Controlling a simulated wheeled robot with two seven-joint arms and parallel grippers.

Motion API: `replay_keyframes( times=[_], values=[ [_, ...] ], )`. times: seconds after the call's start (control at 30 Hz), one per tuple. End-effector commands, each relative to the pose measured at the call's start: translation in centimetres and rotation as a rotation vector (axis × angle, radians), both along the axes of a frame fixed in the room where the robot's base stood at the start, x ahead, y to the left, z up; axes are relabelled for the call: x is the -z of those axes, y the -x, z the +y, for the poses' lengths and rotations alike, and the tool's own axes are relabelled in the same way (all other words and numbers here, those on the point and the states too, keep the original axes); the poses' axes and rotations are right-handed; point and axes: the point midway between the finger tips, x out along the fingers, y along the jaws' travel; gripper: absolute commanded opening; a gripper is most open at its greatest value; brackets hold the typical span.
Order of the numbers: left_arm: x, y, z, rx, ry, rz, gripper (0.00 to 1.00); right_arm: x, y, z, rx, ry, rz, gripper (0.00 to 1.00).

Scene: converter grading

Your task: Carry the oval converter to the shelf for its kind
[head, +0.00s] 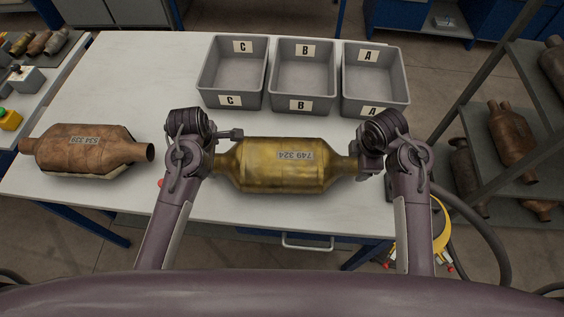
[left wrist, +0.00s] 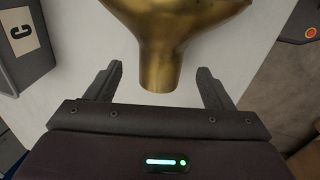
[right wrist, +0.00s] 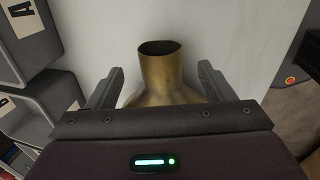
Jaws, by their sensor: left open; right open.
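A gold-coloured converter (head: 270,165) marked 749 324 lies lengthwise on the white table, between my two grippers. A rusty brown converter (head: 85,151) marked 534 339 lies at the table's left. My left gripper (head: 225,147) is open at the gold converter's left end; in the left wrist view its pipe (left wrist: 160,72) sits between the spread fingers (left wrist: 160,85). My right gripper (head: 362,160) is open at the right end; in the right wrist view that pipe (right wrist: 160,68) shows between the fingers (right wrist: 158,80), with gaps on both sides. Which converter is the oval one I cannot tell for sure.
Three grey bins marked C (head: 233,101), B (head: 303,104) and A (head: 374,105) stand behind the gold converter. A rack (head: 487,165) with several rusty converters is at the right. A side bench at far left holds a yellow button box (head: 9,119). Bare table (head: 130,85) lies behind the brown converter.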

Motion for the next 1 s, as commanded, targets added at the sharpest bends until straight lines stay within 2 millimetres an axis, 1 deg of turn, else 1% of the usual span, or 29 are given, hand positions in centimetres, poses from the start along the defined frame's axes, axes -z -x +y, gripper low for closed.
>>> replay_keyframes(
  times=[0.03,0.2,0.4,0.53,0.8,1.0],
  values=[
    [0.8,-0.1,-0.1,-0.001,0.002,0.005,0.75,0.8,-0.1,-0.1,-0.002,0.005,0.004,0.75],
    [3.5,-0.7,-0.1,0.000,0.002,0.004,0.75,3.4,-0.7,-0.2,0.000,0.005,0.003,0.75],
    [5.6,-1.2,-0.1,0.001,0.001,0.002,0.75,5.6,-1.2,-0.1,0.000,0.002,0.003,0.75],
    [6.2,-1.3,-0.1,0.001,0.001,0.001,0.75,6.1,-1.3,-0.1,0.001,0.002,0.001,0.75],
    [6.2,-1.3,0.0,0.001,0.001,0.000,0.75,6.2,-1.3,-0.1,0.002,0.001,0.001,0.75],
    [6.2,-1.3,0.0,0.001,0.001,0.001,0.49,6.2,-1.3,-0.1,0.002,0.001,0.001,0.49]
  ],
)
